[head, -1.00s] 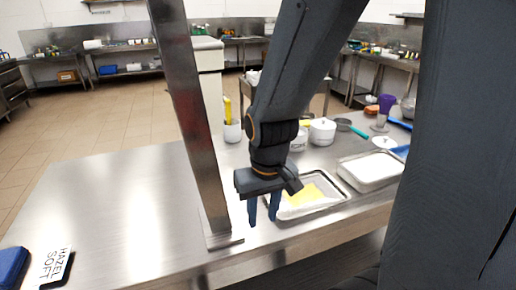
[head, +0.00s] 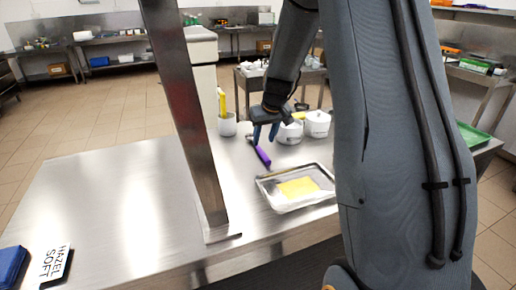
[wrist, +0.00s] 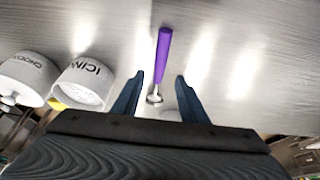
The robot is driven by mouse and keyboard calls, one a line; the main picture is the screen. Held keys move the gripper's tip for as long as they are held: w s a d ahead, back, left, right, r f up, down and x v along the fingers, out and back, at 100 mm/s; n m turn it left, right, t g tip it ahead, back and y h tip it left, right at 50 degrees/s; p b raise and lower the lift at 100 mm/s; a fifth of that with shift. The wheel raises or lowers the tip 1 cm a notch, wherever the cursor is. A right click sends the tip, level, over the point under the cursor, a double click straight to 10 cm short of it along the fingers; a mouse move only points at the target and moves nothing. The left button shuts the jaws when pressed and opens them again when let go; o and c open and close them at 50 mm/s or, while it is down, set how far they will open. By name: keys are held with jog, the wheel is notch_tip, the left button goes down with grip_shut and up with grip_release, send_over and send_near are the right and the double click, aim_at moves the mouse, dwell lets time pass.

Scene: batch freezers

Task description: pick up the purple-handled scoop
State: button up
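The purple-handled scoop (head: 262,156) lies on the steel table behind the tray, its handle slanting toward the front right. In the wrist view its purple handle (wrist: 162,55) points away from my gripper, and its metal end shows between the two fingers. My gripper (head: 265,132) is above the metal end of the scoop, near the white pots. In the wrist view the gripper (wrist: 159,77) is open, with a finger on each side of the scoop and nothing held. I cannot tell the exact height between the fingertips and the table.
A metal tray (head: 263,190) with a yellow sheet stands in front of the scoop. White labelled pots (head: 317,123) are close to the right of my gripper. A white holder (head: 227,125) with a yellow item stands left.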

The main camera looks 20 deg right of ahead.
aim_at(262, 151)
jog(key=shift+s+p+x, duration=0.15)
jog(key=shift+p+x, duration=0.45)
jog(key=shift+x, duration=0.6)
jog(key=shift+s+p+x, duration=0.15)
jog(key=shift+p+x, duration=0.4)
jog(key=shift+x, duration=1.55)
jog(key=shift+f, duration=0.1)
grip_shut()
